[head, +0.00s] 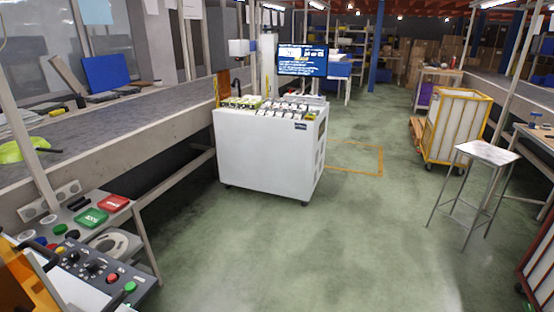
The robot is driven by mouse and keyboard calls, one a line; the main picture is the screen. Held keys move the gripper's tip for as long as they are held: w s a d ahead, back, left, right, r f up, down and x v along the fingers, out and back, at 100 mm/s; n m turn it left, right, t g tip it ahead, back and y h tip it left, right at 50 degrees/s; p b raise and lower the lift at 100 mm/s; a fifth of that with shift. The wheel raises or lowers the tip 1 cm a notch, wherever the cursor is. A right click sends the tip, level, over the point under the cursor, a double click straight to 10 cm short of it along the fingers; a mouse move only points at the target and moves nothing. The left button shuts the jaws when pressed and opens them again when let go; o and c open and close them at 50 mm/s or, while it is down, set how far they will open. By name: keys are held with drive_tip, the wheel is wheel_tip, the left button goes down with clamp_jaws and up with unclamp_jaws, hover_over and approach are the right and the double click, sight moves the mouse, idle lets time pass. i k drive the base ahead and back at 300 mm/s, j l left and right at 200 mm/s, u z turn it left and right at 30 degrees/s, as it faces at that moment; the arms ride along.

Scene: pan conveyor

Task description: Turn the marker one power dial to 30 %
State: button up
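A dark grey control panel (128,272) at the lower left carries black knobs, one of them here (92,267), with small white markings around them. A red button (112,278) and a green-topped control (130,288) sit near its right edge. The labels are too small to read, so I cannot tell which knob is the marker one power dial or where it points. My gripper is not in view.
A conveyor (150,115) runs along the left. A white wheeled cabinet (262,155) with a screen (302,60) stands mid-floor. A stool (487,153) and yellow-framed cart (455,125) stand right. The front floor is clear.

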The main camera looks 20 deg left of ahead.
sight(92, 265)
drive_tip(key=i+u, duration=0.3)
drive_tip(key=i, duration=0.2)
drive_tip(key=i+l+u, duration=0.25)
drive_tip(key=i, duration=0.2)
drive_tip(key=i+u, duration=0.15)
drive_tip(key=u, duration=0.3)
drive_tip(key=i+u, duration=0.15)
drive_tip(key=u, duration=0.3)
drive_tip(key=i+u, duration=0.2)
drive_tip(key=u, duration=0.2)
drive_tip(key=i+l+u, duration=0.1)
drive_tip(key=u, duration=0.35)
drive_tip(key=i+u, duration=0.2)
drive_tip(key=u, duration=0.25)
drive_tip(key=i+l+u, duration=0.15)
drive_tip(key=u, duration=0.25)
drive_tip(key=l+u, duration=0.1)
drive_tip(key=u, duration=0.3)
